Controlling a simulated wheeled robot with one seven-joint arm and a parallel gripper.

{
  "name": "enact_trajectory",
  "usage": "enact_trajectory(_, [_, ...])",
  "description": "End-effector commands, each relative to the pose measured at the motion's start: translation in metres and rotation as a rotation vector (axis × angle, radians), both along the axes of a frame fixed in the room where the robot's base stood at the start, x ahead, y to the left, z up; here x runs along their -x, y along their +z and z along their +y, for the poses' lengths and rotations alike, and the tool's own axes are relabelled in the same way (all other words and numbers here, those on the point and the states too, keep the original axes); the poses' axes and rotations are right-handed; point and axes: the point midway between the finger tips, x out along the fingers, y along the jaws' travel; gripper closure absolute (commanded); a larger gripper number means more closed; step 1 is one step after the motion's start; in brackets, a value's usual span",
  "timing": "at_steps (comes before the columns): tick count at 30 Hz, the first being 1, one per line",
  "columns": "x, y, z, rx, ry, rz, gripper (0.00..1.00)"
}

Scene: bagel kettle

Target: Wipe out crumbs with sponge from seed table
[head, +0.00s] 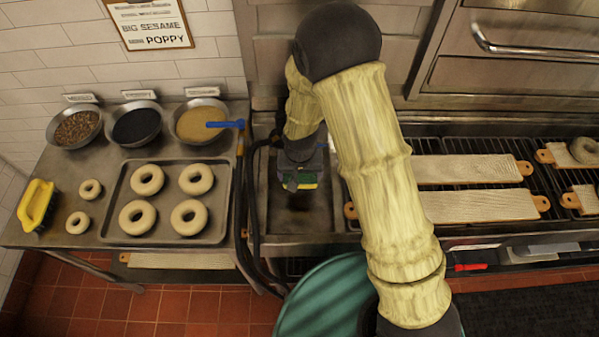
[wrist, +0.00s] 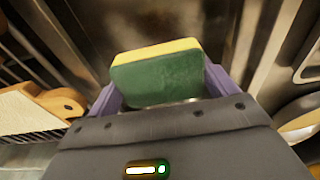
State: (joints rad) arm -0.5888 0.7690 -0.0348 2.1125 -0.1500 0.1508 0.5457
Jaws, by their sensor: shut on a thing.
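My gripper (head: 299,181) is over the dark sink-like basin (head: 265,215) to the right of the seed table (head: 60,160). It is shut on a green and yellow sponge, seen between the purple fingers in the wrist view (wrist: 157,78). The sponge's green side faces the wrist camera and its yellow edge is on top. The seed table is steel and holds three bowls, a tray and loose bagels. Crumbs are too small to make out in the head view.
Bowls of seeds (head: 75,128) line the table's back. A tray (head: 228,190) holds several bagels, with two small ones (head: 78,222) beside it. A yellow object (head: 36,205) lies at the left edge. A blue handle (head: 225,124) sticks out near the right bowl. Bagel boards (head: 460,168) lie on the right.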

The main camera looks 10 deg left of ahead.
Motion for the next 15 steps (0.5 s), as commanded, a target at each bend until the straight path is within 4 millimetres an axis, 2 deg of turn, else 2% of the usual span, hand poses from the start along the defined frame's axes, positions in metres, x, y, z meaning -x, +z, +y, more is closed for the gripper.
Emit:
enact_trajectory(9, [0.0, 0.003, 0.0, 0.0, -0.001, -0.001, 0.36])
enact_trajectory(11, [-0.001, 0.01, -0.001, 0.0, -0.002, -0.001, 0.36])
enact_trajectory(15, [-0.004, 0.041, -0.005, -0.001, -0.012, -0.004, 0.36])
